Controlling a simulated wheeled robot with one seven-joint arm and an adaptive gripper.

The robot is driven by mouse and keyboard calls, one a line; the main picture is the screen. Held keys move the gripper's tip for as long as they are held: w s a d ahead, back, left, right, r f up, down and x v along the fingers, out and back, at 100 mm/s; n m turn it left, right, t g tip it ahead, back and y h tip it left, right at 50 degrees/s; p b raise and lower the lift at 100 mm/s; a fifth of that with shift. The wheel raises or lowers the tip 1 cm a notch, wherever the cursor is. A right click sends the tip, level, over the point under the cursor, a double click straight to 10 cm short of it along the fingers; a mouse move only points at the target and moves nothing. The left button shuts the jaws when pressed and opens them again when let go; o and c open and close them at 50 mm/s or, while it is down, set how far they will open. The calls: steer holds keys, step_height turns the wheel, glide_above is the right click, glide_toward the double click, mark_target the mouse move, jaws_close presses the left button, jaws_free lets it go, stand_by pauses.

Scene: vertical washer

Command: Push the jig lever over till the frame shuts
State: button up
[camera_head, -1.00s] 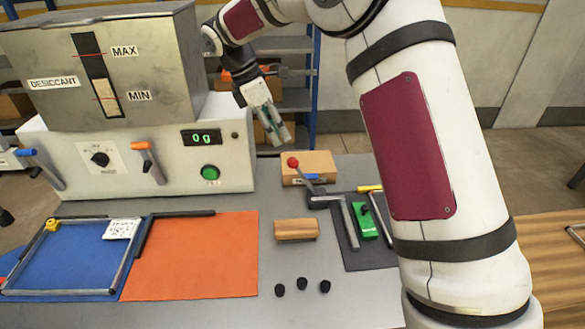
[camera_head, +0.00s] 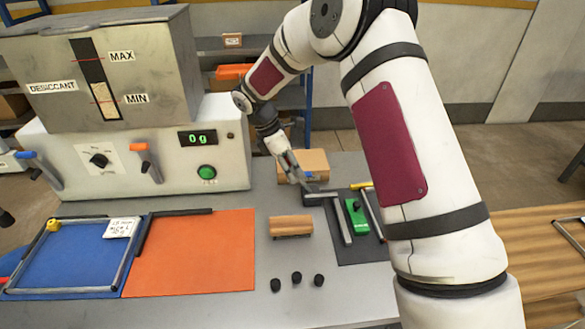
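The jig sits on a dark mat (camera_head: 352,248) at the right of the bench. It has a grey angled frame bar (camera_head: 342,222), a second bar to its right (camera_head: 373,212) and a green block (camera_head: 356,218) between them. A wooden block (camera_head: 316,161) stands behind the jig. My gripper (camera_head: 296,175) points down in front of the wooden block, at the jig's back left corner where the lever is. The lever's red knob is hidden, apparently behind my gripper. I cannot tell whether the fingers touch the lever, or whether they are open or shut.
A wooden-topped block (camera_head: 291,225) and three black knobs (camera_head: 297,279) lie in front. An orange mat (camera_head: 195,255) and a blue mat with a frame (camera_head: 70,258) lie left. The desiccant machine (camera_head: 130,150) stands behind them.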

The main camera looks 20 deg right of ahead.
jaws_close()
steer(key=shift+d+r, duration=0.1)
steer(key=shift+r, duration=0.05)
